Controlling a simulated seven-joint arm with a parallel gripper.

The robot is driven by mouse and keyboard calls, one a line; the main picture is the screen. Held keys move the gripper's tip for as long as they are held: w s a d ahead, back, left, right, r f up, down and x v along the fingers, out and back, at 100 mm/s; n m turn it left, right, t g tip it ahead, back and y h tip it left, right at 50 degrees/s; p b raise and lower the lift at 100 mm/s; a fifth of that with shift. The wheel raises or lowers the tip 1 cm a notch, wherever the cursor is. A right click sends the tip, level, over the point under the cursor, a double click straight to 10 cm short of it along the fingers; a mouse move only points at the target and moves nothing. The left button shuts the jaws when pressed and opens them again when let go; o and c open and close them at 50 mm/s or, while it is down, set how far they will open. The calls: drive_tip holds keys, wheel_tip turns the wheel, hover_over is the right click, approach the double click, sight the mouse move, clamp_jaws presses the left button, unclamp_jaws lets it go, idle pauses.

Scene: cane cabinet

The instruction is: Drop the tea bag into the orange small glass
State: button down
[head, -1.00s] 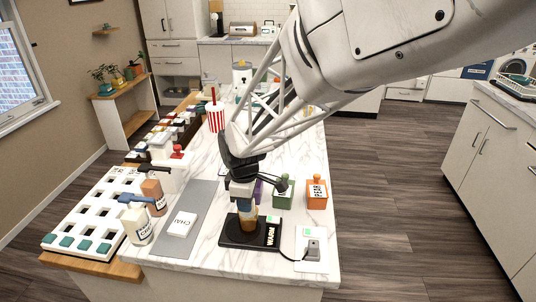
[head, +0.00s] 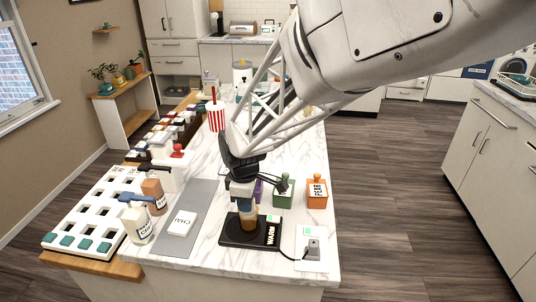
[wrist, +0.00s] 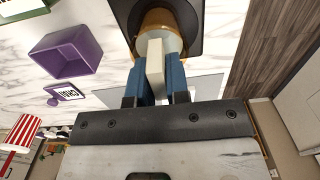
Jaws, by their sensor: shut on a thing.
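The orange small glass (head: 248,223) stands on a black warmer plate (head: 232,236) near the front of the marble counter. It also shows in the wrist view (wrist: 160,20), seen from above. My gripper (wrist: 155,85) has blue fingers, shut on a cream-coloured block-like tea bag (wrist: 155,62). The tea bag's far end overlaps the glass's mouth in the wrist view; I cannot tell how far above or inside the rim it is. In the head view my gripper (head: 243,200) is upright right above the glass and hides most of the tea bag.
An open purple box (wrist: 66,50) is left of the fingers in the wrist view. Green (head: 284,194) and orange (head: 317,192) boxes stand behind and right of the warmer. A white CHAI box (head: 183,223) lies on a grey mat (head: 196,202). A striped cup (head: 216,117) stands farther back.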

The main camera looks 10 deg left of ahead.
drive_tip(key=c, duration=1)
unclamp_jaws()
drive_tip(key=shift+r, duration=0.15)
drive_tip(key=shift+r, duration=3.3)
drive_tip(key=shift+d+r, duration=0.1)
